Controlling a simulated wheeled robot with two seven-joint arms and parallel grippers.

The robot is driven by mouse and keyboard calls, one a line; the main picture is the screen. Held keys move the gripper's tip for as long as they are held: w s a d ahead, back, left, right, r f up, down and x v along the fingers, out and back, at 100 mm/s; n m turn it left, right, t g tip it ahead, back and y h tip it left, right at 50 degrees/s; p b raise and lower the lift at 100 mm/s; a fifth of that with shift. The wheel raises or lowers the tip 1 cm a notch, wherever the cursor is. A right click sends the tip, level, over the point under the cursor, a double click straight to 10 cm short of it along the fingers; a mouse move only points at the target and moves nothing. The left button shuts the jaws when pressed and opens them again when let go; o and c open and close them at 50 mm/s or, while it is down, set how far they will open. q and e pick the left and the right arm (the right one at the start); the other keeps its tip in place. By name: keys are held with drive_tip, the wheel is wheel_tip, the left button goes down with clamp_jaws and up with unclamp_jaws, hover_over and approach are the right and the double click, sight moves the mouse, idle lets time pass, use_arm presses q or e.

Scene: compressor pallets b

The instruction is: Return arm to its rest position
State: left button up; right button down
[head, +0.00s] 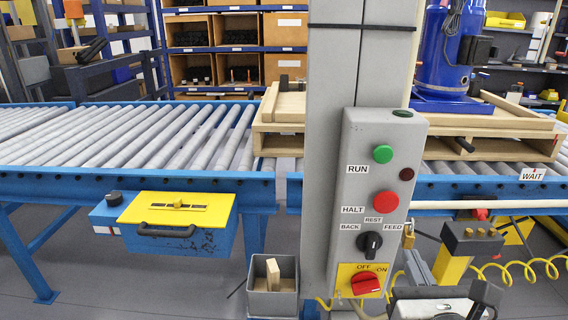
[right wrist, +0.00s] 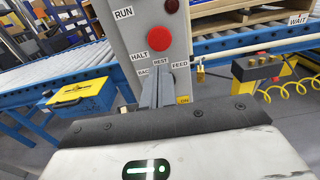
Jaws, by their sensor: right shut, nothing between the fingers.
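My right gripper (right wrist: 158,84) is shut and empty in the right wrist view, its fingers pointing at the lower part of the grey control panel (right wrist: 133,27). Its pale and black body (head: 442,303) shows at the bottom right of the head view, in front of and below the panel (head: 352,150). The fingers cover the selector in the wrist view. In the head view the black selector knob (head: 369,243) sits under the REST label, between BACK and FEED, apart from the gripper. My left gripper is not in view.
The panel has a green RUN button (head: 383,154), a red HALT button (head: 385,204) and a red OFF/ON switch (head: 365,284). A roller conveyor (head: 130,140) runs behind. A grey bin (head: 262,302) stands left; a yellow-black box (head: 470,243) stands right.

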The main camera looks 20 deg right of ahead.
drive_tip(key=s+a+f+m+g+y, duration=0.2)
drive_tip(key=a+f+m, duration=0.2)
drive_tip(key=f+m, duration=0.5)
drive_tip(key=s+a+f+m+g+y, duration=0.2)
drive_tip(key=a+f+m, duration=0.3)
drive_tip(key=f+m, duration=0.4)
drive_tip(key=s+a+f+m+g+y, duration=0.2)
drive_tip(key=a+f+m+g+y, duration=0.1)
drive_tip(key=f+m, duration=0.6)
drive_tip(key=shift+a+m+y, duration=0.5)
drive_tip(key=shift+a+m, duration=0.35)
drive_tip(key=shift+m, duration=0.65)
drive_tip(key=shift+s, duration=0.1)
